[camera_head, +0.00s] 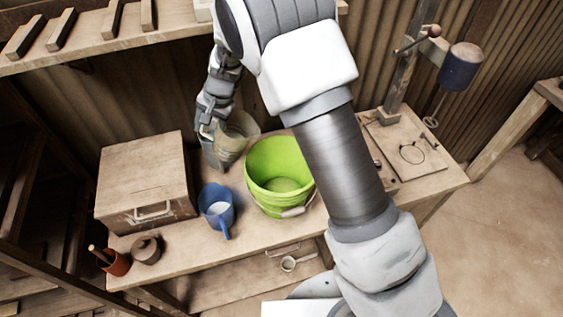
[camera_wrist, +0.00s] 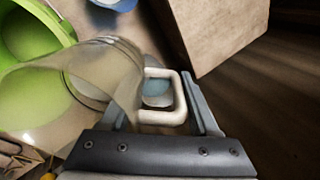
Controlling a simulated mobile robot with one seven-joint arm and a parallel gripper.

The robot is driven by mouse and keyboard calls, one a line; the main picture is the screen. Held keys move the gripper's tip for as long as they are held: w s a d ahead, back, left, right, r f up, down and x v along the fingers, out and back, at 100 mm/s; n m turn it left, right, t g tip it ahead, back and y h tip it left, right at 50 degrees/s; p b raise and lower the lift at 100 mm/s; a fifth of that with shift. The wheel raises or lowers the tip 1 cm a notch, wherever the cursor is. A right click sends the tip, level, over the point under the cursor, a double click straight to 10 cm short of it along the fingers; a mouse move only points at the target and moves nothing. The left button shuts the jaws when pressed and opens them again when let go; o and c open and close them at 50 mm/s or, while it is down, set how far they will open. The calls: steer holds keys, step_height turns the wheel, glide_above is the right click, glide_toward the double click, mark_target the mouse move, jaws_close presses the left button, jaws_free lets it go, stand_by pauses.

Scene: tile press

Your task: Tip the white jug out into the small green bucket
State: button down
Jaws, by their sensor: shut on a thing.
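The white jug (camera_head: 233,142) looks pale and partly see-through in the head view. It is raised beside the left rim of the green bucket (camera_head: 258,160) and looks tilted towards it. My gripper (camera_head: 210,140) is at the jug's left. In the wrist view my gripper (camera_wrist: 160,98) is shut on the jug's white handle (camera_wrist: 163,119), and the jug's pale body (camera_wrist: 85,85) overlaps the green bucket (camera_wrist: 30,35). I cannot tell what is in the jug or whether anything is flowing. The bucket's visible inside floor looks bare green.
A blue jug (camera_head: 214,199) with white contents stands just left of the bucket on the workbench (camera_head: 180,247). A wooden box (camera_head: 146,172) is further left, with a small pot (camera_head: 146,249) in front. The press (camera_head: 399,75) stands at right. A shelf (camera_head: 110,42) hangs above.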

mark_target(233, 122)
steer(key=shift+d+r+y, duration=0.25)
steer(key=shift+d+y, duration=0.35)
steer(key=shift+d, duration=0.05)
steer(key=shift+s+d+r+t+y, duration=0.2)
steer(key=shift+d+r+y, duration=0.2)
steer(key=shift+r+y, duration=0.1)
steer(key=shift+s+d+r+t+y, duration=0.15)
steer(key=shift+d+r+t+y, duration=0.05)
steer(key=shift+d+r+y, duration=0.35)
steer(key=shift+d+y, duration=0.15)
steer(key=shift+y, duration=0.2)
steer(key=shift+d+f+t+y+b, duration=0.15)
steer(key=shift+f+t+y+b, duration=0.2)
steer(key=shift+b, duration=0.5)
steer(key=shift+s+d+r+t+y+b, duration=0.2)
steer(key=shift+r+y+b, duration=0.2)
steer(key=shift+y+b, duration=0.3)
steer(key=shift+s+d+r+t+y+b, duration=0.15)
steer(key=shift+r+y+b, duration=0.25)
steer(key=shift+b, duration=0.4)
steer(key=shift+w+d, duration=0.1)
steer(key=shift+d, duration=0.05)
steer(key=shift+s+d+r+t+y+b, duration=0.15)
steer(key=shift+d+y+b, duration=0.3)
steer(key=shift+y+b, duration=0.25)
steer(key=shift+s+d+f+t+y+b, duration=0.15)
steer(key=shift+d+y+b, duration=0.25)
steer(key=shift+y+b, duration=0.25)
steer(key=shift+d+r+b, duration=0.25)
steer(key=shift+b, duration=0.2)
